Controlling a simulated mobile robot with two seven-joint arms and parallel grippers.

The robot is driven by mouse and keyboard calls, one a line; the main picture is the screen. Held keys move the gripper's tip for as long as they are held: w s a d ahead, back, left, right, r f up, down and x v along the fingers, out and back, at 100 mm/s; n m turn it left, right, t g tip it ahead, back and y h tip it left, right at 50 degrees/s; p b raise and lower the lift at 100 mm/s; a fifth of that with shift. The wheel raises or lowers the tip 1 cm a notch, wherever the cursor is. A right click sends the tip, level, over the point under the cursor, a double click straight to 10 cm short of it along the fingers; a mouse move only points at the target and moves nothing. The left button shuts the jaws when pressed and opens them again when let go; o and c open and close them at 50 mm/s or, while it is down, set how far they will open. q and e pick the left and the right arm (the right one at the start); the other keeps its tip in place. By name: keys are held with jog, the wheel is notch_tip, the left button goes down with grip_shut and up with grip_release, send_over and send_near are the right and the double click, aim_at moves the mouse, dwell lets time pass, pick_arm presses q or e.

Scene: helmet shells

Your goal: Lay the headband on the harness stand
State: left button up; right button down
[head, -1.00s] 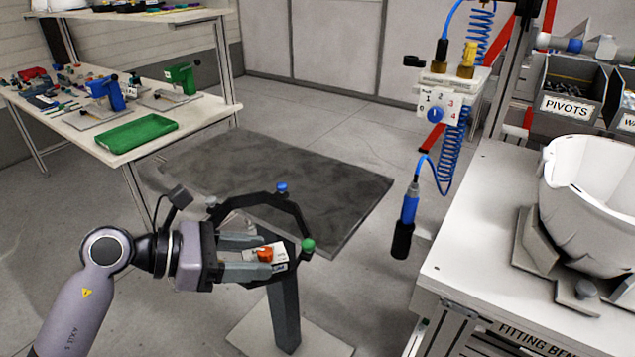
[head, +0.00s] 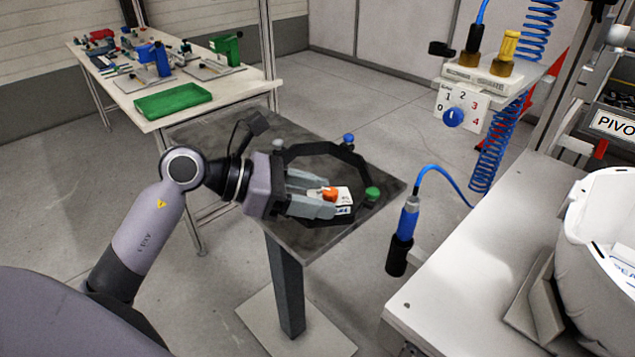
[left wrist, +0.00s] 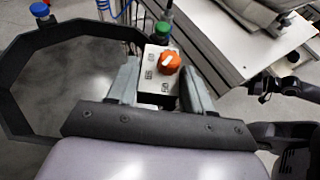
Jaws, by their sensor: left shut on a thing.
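The headband is a black many-sided ring (head: 300,150) with blue, green and grey knobs and a white block with an orange dial (head: 330,194). My left gripper (head: 328,202) is shut on the headband at this block. In the left wrist view the block (left wrist: 158,66) sits between the fingers (left wrist: 160,80), and the ring (left wrist: 12,112) extends to the left. The harness stand appears to be the dark grey square top (head: 232,150) on a post. The headband is over this top; I cannot tell whether it touches.
A white bench (head: 465,255) with a white helmet shell (head: 590,225) stands on the right. A blue hanging tool (head: 405,225) is between stand and bench, below a valve box (head: 462,105). A table with a green tray (head: 173,100) is at back left.

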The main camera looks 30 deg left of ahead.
pick_arm(q)
jog(key=w+a+r+n+t+y+b, duration=0.1)
jog(key=w+a+r, duration=0.1)
jog(key=w+r, duration=0.35)
jog(key=w+a+r+n+t+y+b, duration=0.1)
jog(key=w+r, duration=0.1)
jog(key=r, duration=0.7)
jog(key=f, duration=2)
jog(key=shift+s+a, duration=0.1)
jog(key=shift+s, duration=0.15)
jog(key=shift+f, duration=0.1)
jog(key=o, duration=1.1)
